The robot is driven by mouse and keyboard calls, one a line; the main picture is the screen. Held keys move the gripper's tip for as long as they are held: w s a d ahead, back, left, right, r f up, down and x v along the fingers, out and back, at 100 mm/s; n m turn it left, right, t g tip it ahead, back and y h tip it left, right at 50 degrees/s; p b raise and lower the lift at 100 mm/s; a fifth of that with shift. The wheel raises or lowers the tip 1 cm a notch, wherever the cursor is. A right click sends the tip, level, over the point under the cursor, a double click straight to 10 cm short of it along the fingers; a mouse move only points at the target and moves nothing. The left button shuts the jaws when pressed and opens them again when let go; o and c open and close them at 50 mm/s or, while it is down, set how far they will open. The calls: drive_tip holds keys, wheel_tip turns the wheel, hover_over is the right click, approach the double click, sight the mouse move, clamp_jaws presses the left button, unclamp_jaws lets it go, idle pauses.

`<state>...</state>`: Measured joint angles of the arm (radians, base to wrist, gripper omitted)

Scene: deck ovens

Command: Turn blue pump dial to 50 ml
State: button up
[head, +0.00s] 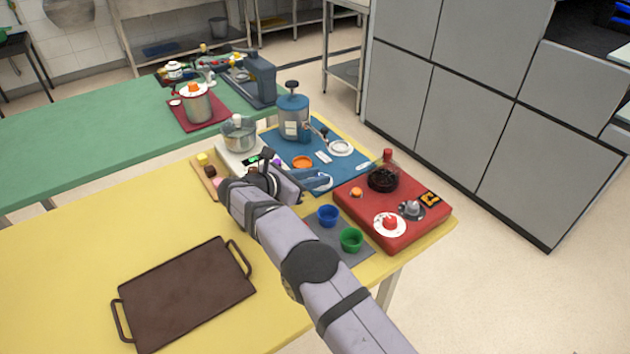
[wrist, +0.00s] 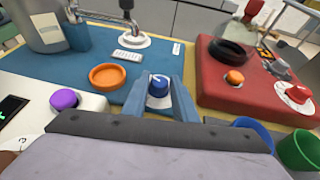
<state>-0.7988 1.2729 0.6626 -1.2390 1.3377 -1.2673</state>
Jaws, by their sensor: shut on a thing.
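The blue pump dial (wrist: 158,87) is a small blue knob with a white pointer line, seen in the wrist view at the middle. My gripper (wrist: 159,92) has its two blue-grey fingers on either side of the dial, shut on it. In the wrist view the white line lies toward the upper left of the dial's top. In the head view my gripper (head: 318,181) is at the front edge of the blue mat (head: 345,180), and the dial is hidden there. The blue pump (head: 293,117) stands upright farther back on the mat. I cannot read any 50 ml mark.
An orange dish (wrist: 107,77) lies left of my gripper. A purple knob (wrist: 64,99) is at the far left. A red unit (head: 400,232) with knobs stands right. A blue cup (head: 327,215) and green cup (head: 351,239) stand near my arm. A brown tray (head: 185,295) lies front left.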

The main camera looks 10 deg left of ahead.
drive_tip(key=shift+a, duration=0.1)
drive_tip(key=o, duration=1)
drive_tip(key=shift+o, duration=0.2)
drive_tip(key=shift+s, duration=0.15)
drive_tip(key=shift+b+v, duration=0.55)
drive_tip(key=shift+v, duration=3.05)
drive_tip(key=shift+r, duration=0.1)
